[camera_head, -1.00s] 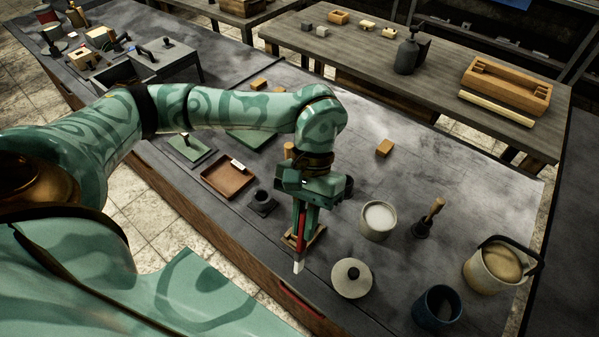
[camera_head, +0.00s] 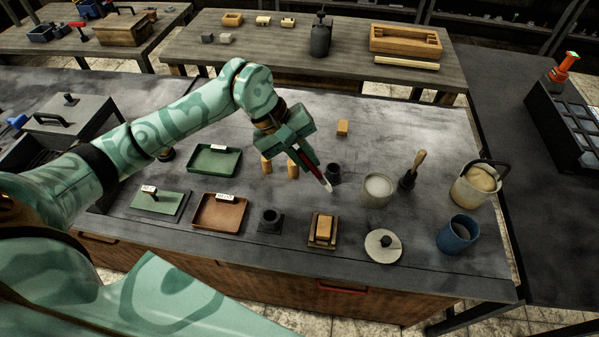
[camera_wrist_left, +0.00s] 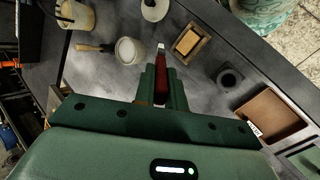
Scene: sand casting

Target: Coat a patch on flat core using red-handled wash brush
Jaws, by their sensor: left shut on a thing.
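My left gripper (camera_head: 303,150) is shut on the red-handled wash brush (camera_head: 314,170), which points down and to the right with its pale tip in the air. The brush also shows in the left wrist view (camera_wrist_left: 161,68). A tan block that looks like the flat core (camera_head: 323,228) lies on a wooden holder (camera_head: 315,246), nearer the front edge than the brush tip. The core also shows in the left wrist view (camera_wrist_left: 187,42), beside the brush tip. A pot of whitish liquid (camera_head: 378,187) stands just right of the tip. My right gripper is not in view.
A round lid with a knob (camera_head: 383,247), a blue cup (camera_head: 457,234), a bucket (camera_head: 480,184) and a wooden-handled tool (camera_head: 412,170) stand at the right. Green (camera_head: 214,161) and brown (camera_head: 219,212) trays lie left. The bench behind the pot is mostly clear.

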